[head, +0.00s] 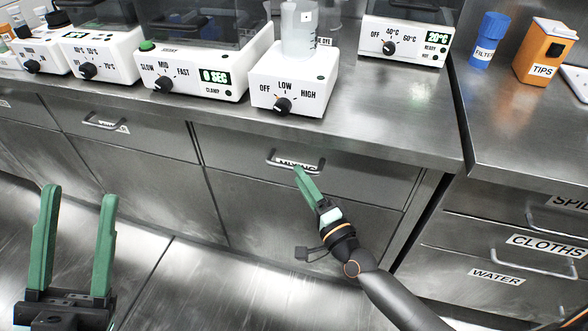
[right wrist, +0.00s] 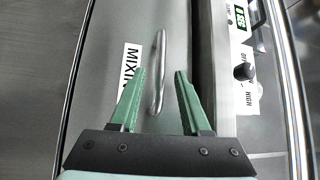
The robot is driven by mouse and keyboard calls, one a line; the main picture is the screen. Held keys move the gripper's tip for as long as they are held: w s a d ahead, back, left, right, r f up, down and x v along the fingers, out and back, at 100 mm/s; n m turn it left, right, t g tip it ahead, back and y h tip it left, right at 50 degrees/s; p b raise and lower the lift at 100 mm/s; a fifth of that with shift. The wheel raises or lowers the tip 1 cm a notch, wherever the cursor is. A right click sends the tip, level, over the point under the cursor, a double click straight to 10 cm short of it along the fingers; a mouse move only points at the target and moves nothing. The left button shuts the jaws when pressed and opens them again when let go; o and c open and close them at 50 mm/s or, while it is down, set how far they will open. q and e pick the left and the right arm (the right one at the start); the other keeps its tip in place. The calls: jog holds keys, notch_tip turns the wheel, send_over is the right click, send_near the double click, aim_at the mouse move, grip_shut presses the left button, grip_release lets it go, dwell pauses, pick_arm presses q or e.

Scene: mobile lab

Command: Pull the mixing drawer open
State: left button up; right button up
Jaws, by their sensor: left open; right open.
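The mixing drawer (head: 240,160) is a steel front under the counter, flush with its neighbours. Its bar handle (head: 275,163) and its "MIXING" label show in the head view, partly covered by my right gripper (head: 299,172). In the right wrist view the handle (right wrist: 159,70) runs lengthwise between the two open green fingers of my right gripper (right wrist: 160,75), with visible space on both sides. The label (right wrist: 131,70) lies beside it. I cannot tell whether a finger touches the handle. My left gripper (head: 80,195) is open and empty at the lower left, away from the drawers.
A stirrer with an OFF-LOW-HIGH knob (head: 293,82) and a beaker (head: 299,30) stand on the counter above the drawer. Other devices line the counter. At right are drawers labelled CLOTHS (head: 545,245) and WATER (head: 497,276). The floor in front is clear.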

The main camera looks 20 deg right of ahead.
jog(key=shift+x, duration=2.1)
jog(key=shift+c, duration=0.2)
grip_shut()
jog(key=shift+f, duration=0.1)
